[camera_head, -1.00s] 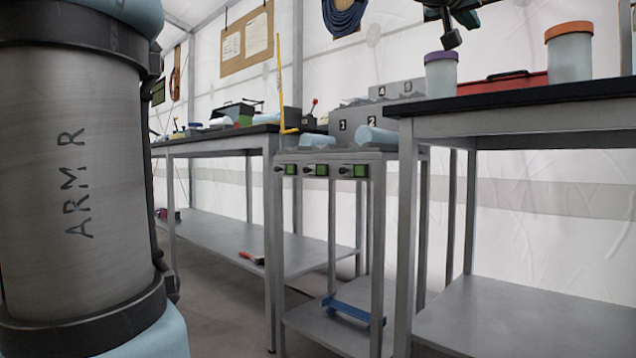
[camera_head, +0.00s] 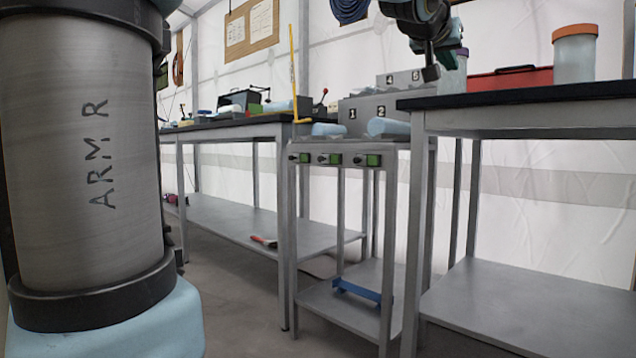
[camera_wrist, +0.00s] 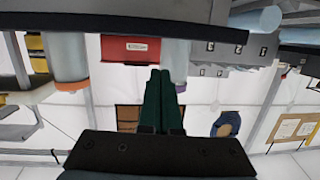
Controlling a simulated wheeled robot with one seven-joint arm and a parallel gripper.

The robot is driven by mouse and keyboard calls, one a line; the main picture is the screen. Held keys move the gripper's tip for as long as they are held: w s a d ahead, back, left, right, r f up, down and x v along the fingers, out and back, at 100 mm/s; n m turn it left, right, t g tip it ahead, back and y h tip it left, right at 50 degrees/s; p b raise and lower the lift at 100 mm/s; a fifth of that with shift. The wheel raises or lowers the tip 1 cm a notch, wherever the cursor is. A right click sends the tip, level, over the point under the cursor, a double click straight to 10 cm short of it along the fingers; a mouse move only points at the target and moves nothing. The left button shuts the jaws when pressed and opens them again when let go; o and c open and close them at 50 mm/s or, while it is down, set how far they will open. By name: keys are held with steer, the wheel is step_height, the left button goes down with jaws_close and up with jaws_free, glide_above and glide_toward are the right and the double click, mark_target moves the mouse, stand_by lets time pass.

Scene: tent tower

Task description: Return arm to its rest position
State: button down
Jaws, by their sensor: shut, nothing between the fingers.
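The thick arm link marked ARM R at the left of the head view is mine.
An orange-lidded jar (camera_head: 574,55) and a red toolbox (camera_head: 510,78) stand on the right-hand table (camera_head: 520,99). A grey stand (camera_head: 368,150) holds numbered grey bins (camera_head: 352,115) and light blue rolls. A long workbench (camera_head: 225,131) stands further left. Grey floor lies between.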

steer(key=w+a+f+n+g+y+p, duration=0.2)
steer(key=a+f+y+p, duration=0.2)
steer(key=a+f, duration=0.55)
steer(key=w+a+f+n+g+y+p, duration=0.1)
steer(key=w+a+f+g+y+p, duration=0.2)
steer(key=a+f, duration=0.7)
steer(key=s+a+f+n+g+y+p, duration=0.1)
steer(key=s+a+f+n+g+p, duration=0.2)
steer(key=s+a+f, duration=0.5)
steer(key=s+a+f+n+g+y+p, duration=0.1)
steer(key=s+a+f+g+y+p, duration=0.15)
steer(key=s+a+f+p, duration=0.55)
steer(key=d+r+p, duration=0.1)
steer(key=r+p, duration=1.6)
steer(key=r, duration=0.1)
steer(key=s+d+r+p, duration=0.1)
steer(key=d+r+p, duration=0.1)
steer(key=r+p, duration=1.5)
steer(key=shift+s+r+m+h, duration=0.3)
steer(key=shift+r+h, duration=0.15)
steer(key=shift+r, duration=0.3)
steer(key=shift+g, duration=0.25)
